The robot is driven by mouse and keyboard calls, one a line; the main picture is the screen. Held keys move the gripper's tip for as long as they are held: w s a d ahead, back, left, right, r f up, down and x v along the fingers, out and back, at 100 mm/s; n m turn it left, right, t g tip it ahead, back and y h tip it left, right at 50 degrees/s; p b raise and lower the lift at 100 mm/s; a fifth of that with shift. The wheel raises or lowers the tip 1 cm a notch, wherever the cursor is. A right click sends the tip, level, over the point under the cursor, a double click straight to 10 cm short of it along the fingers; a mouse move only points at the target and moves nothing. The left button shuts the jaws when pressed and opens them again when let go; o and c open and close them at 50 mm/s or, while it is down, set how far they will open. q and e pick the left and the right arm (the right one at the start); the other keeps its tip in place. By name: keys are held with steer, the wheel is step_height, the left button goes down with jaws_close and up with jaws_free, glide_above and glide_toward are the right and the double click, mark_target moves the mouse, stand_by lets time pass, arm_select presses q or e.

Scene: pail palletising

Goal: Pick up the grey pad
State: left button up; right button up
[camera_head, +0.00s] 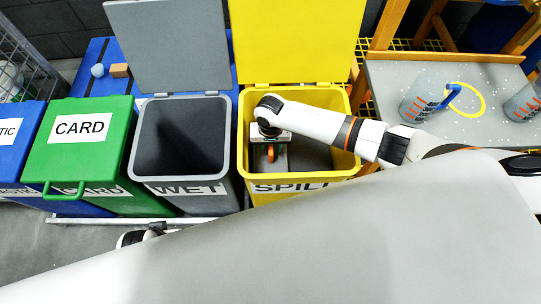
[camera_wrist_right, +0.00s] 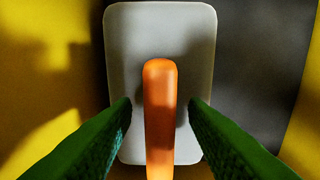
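The grey pad (camera_wrist_right: 125,45) is a pale grey rounded rectangle with an upright orange handle (camera_wrist_right: 160,110) along its middle. It is inside the yellow SPILL bin (camera_head: 357,110); in the head view the handle (camera_head: 271,152) shows as a small orange piece below my wrist. My right gripper (camera_wrist_right: 160,102) reaches down into this bin. Its two green fingers stand on either side of the handle, with a gap on each side, so it is open and empty. In the head view my wrist mostly hides the gripper and pad. My left gripper is not in view.
The yellow bin's walls surround my right gripper, and its raised lid (camera_head: 297,40) stands behind. Left of it are an open grey WET bin (camera_head: 228,150) and a shut green CARD bin (camera_head: 80,158). At right, a grey table (camera_head: 470,130) holds clear containers (camera_head: 425,98).

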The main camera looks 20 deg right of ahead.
steer(key=shift+f, duration=0.1)
jaws_close()
stand_by(0.4)
